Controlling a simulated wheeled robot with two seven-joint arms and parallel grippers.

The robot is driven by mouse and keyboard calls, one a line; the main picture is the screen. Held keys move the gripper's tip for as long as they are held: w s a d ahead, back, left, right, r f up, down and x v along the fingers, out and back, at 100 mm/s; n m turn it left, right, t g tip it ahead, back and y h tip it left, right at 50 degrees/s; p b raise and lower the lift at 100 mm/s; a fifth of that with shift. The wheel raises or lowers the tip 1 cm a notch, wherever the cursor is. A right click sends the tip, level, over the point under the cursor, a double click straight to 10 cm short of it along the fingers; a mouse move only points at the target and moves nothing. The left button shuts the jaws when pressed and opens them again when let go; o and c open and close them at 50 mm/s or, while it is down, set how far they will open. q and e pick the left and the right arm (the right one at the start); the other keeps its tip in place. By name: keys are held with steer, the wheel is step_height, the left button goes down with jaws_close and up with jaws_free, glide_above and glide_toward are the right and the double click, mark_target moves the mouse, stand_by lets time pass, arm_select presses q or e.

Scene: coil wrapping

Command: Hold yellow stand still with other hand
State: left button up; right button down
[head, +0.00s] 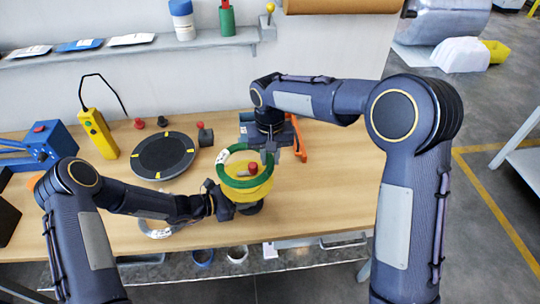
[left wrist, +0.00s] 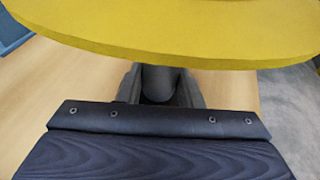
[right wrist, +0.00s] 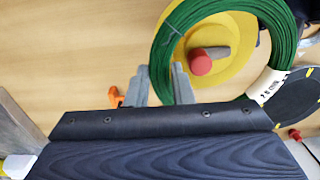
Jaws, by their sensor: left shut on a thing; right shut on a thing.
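The yellow stand (head: 249,191) is a round yellow disc on a dark base on the wooden table, with a red-tipped post (head: 253,168) at its middle. My left gripper (head: 222,203) is shut on the stand's dark post below the disc; in the left wrist view the yellow disc (left wrist: 170,42) hides part of the fingers. A green coil (head: 233,150) with a white label is over the stand, tilted. My right gripper (head: 270,150) is shut on the rim of the green coil, which also shows in the right wrist view (right wrist: 160,62).
A black round plate (head: 163,156) with yellow marks lies left of the stand. A yellow handheld device (head: 98,133), a blue tool (head: 45,143) and small red-topped parts are farther left and back. The table's right side is clear.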

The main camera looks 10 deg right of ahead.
steer(key=shift+f, duration=2.55)
steer(key=c, duration=1.2)
jaws_free()
steer(key=shift+a+f, duration=0.1)
arm_select(q)
steer(key=shift+d, duration=0.1)
arm_select(e)
steer(key=r, duration=1.2)
steer(key=shift+d+r, duration=0.1)
steer(key=shift+d, duration=0.1)
